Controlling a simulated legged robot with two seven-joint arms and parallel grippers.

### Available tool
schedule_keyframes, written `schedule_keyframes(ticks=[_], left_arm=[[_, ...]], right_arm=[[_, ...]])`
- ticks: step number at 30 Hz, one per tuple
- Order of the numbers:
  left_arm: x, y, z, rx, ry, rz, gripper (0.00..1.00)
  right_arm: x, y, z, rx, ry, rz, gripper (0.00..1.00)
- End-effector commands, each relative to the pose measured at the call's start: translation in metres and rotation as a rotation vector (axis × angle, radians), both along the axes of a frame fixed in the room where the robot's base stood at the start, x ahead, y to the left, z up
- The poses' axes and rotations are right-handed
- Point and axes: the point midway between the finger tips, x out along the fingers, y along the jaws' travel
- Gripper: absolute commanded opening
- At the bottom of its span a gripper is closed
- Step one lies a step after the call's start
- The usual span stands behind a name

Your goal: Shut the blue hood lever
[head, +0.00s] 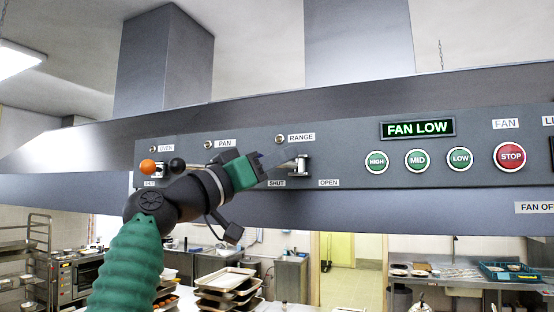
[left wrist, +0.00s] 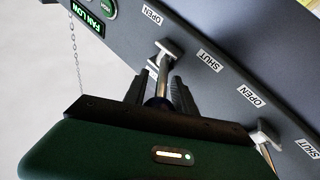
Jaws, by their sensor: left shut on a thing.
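The lever under the RANGE label has its metal bracket (head: 300,166) on the dark hood panel. Its rod runs left from the bracket into my left gripper (head: 270,160). The knob is hidden in the head view. In the left wrist view the rod (left wrist: 162,72) runs from the bracket down between the two dark fingers (left wrist: 158,98), which are shut on the knob, a dark bluish end. In the head view a SHUT label (head: 276,183) is below left of the bracket and an OPEN label (head: 329,183) below right. My right gripper is not in view.
An orange-knobbed lever (head: 148,166) and a black-knobbed lever (head: 177,164) stand left along the panel, close behind my left arm. Fan buttons (head: 418,160) and a red STOP button (head: 509,157) lie to the right. Stacked trays (head: 228,282) are below.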

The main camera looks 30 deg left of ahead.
Motion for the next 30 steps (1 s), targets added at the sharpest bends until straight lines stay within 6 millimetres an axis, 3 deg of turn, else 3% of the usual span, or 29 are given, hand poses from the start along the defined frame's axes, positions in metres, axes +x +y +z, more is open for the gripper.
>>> schedule_keyframes(ticks=[2, 3, 7, 15, 19, 23, 30], left_arm=[[-0.001, 0.0, 0.003, -0.002, -0.006, 0.004, 0.0], [-0.001, 0.0, 0.003, -0.001, -0.005, 0.002, 0.38], [-0.001, 0.0, 0.002, -0.001, -0.005, 0.002, 0.54], [-0.002, 0.0, 0.001, -0.001, -0.004, 0.002, 0.54], [-0.012, 0.004, -0.007, 0.002, -0.004, 0.004, 0.54], [-0.037, 0.013, -0.024, 0.001, -0.004, 0.008, 0.54], [-0.1, 0.032, -0.052, 0.0, -0.003, 0.009, 0.54]], right_arm=[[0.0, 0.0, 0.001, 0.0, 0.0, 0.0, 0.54], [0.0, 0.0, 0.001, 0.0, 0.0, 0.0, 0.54], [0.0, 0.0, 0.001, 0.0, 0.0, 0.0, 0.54], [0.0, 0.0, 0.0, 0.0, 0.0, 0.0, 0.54], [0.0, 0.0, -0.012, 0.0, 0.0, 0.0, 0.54], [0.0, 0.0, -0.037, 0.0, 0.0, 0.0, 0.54], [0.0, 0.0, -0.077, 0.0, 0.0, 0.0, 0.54]])
